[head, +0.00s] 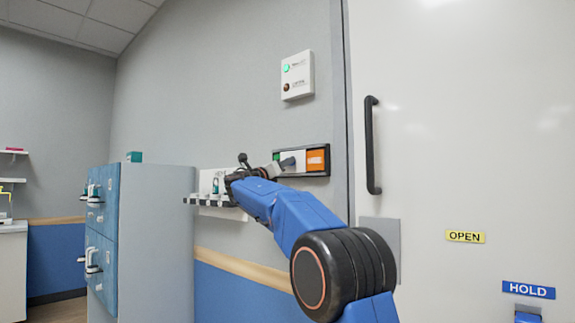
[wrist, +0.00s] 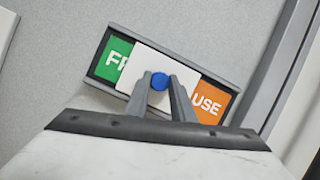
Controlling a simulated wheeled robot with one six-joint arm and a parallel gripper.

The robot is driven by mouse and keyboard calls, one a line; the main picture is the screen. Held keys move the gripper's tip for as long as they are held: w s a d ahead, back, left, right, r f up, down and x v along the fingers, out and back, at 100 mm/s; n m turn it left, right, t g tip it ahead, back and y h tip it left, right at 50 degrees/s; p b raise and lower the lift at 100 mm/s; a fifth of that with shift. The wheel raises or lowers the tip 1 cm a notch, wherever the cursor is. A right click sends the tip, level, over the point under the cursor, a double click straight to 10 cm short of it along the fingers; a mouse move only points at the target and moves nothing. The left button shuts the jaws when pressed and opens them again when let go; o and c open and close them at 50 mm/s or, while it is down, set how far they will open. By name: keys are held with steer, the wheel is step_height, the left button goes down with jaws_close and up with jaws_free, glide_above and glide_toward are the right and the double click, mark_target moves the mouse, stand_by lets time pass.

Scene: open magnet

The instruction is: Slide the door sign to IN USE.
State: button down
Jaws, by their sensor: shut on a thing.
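The door sign (head: 317,147) is a dark-framed slide panel on the grey wall, left of the white door. In the wrist view the sign's frame (wrist: 119,31) is tilted, with a green field (wrist: 113,60) showing "F" and part of another letter at left. An orange field (wrist: 210,101) showing "USE" is at right. A white slider (wrist: 146,56) covers the middle, between the two fields. My gripper (wrist: 160,84) is shut on the slider's blue knob (wrist: 159,81). In the head view my gripper (head: 282,166) reaches the sign, and my arm hides part of the area below.
A white box with a lit green lamp (head: 298,75) is above the sign. The door (head: 460,120) has a black vertical handle (head: 372,146) and OPEN (head: 465,236) and HOLD (head: 528,290) labels. A cabinet (head: 155,235) with blue fronts stands left.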

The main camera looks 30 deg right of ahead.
steer(key=shift+w+a+r, duration=0.1)
steer(key=shift+w+a, duration=0.2)
steer(key=shift+w, duration=0.5)
steer(key=shift+w+a+f, duration=0.1)
steer(key=shift+w+a, duration=0.25)
steer(key=shift+w, duration=0.45)
steer(key=shift+w+a+r, duration=0.1)
steer(key=shift+w+a, duration=0.2)
steer(key=shift+w, duration=0.5)
steer(key=c, duration=1.5)
jaws_free()
steer(key=shift+w, duration=0.15)
steer(key=v, duration=1.7)
steer(key=shift+a, duration=0.25)
